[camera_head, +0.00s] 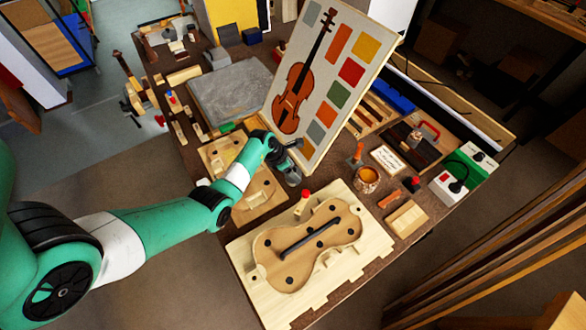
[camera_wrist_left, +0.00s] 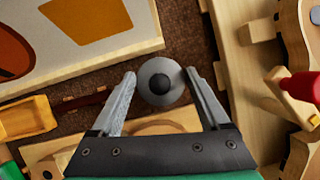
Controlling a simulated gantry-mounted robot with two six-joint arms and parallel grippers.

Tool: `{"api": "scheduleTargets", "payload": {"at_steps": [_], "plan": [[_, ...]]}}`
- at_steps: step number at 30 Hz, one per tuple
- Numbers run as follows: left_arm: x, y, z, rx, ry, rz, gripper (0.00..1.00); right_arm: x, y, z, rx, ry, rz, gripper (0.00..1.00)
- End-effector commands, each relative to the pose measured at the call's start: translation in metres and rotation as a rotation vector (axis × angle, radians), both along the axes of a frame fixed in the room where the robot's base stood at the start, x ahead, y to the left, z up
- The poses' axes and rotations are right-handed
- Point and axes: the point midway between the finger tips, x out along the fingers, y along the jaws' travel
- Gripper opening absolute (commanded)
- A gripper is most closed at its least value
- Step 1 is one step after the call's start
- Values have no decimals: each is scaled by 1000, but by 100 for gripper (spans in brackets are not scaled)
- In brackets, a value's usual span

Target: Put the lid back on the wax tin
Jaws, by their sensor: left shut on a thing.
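The wax tin (camera_head: 366,178) stands open on the bench right of the violin board, with amber wax showing inside. My left gripper (camera_head: 287,168) is shut on a round grey lid (camera_wrist_left: 147,72) with a dark knob at its middle; the lid also shows as a small grey disc in the head view (camera_head: 293,180). In the left wrist view the lid sits between the two fingertips (camera_wrist_left: 165,80). The gripper is left of the tin, near the lower edge of the violin poster. My right gripper is not in view.
The tilted violin poster (camera_head: 347,70) stands behind the gripper. A violin mould board (camera_head: 350,265) lies in front, with a red-topped item (camera_head: 304,202) near its back edge. An orange-handled tool (camera_head: 357,152), a small label card (camera_head: 386,160) and a wooden block (camera_head: 407,218) surround the tin.

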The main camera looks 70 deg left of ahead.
Motion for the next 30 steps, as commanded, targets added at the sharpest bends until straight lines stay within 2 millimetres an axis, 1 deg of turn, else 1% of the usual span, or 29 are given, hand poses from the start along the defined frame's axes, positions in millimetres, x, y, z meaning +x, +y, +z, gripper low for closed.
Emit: {"api": "scheduleTargets", "payload": {"at_steps": [9,17,28,29,30], "plan": [[0,0,0,0,0,0,26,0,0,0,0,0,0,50],[0,0,0,0,0,1,26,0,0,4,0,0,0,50],[0,0,-1,0,0,0,26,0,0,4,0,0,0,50],[0,0,-1,0,0,0,84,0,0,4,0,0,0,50],[0,0,-1,0,0,0,92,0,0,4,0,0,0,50]]}}
